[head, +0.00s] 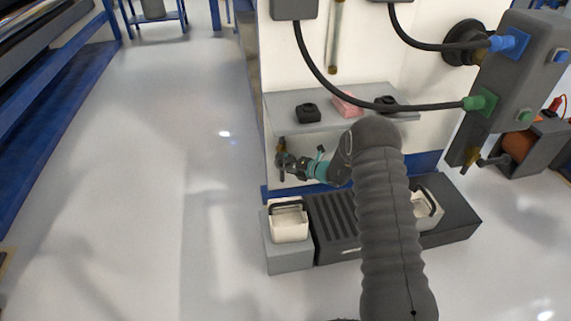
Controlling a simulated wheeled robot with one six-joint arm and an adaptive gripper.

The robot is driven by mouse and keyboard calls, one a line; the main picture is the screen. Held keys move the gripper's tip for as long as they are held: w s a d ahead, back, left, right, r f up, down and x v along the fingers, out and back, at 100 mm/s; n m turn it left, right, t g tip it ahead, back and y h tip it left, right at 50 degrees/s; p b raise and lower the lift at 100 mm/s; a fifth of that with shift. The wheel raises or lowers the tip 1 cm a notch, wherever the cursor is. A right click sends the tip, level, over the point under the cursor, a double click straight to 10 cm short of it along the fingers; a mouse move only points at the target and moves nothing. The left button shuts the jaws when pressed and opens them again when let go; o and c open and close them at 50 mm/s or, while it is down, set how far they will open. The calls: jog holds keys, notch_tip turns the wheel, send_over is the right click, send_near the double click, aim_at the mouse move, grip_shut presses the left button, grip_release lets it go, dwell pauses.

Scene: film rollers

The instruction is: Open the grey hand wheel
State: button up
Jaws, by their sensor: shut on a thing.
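The grey hand wheel (282,174) is at the left end of the machine front, below the grey shelf, under a small brass fitting (281,144). It is small and mostly hidden behind my gripper, so its turn position cannot be told. My gripper (284,163) reaches it from the right and is shut on it. My dark grey arm comes up from the bottom of the view and bends left to the wheel.
The grey shelf (325,122) just above holds two black parts and a pink block (346,105). Below stand a white container (288,222) and a dark slotted tray (334,222). Black hoses cross above. Open floor (150,200) lies left.

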jog(key=shift+n+h, duration=0.3)
dwell(0.5)
jog(key=o, duration=1)
jog(key=v, duration=1.2)
jog(key=shift+r, duration=0.2)
jog(key=shift+a, duration=0.1)
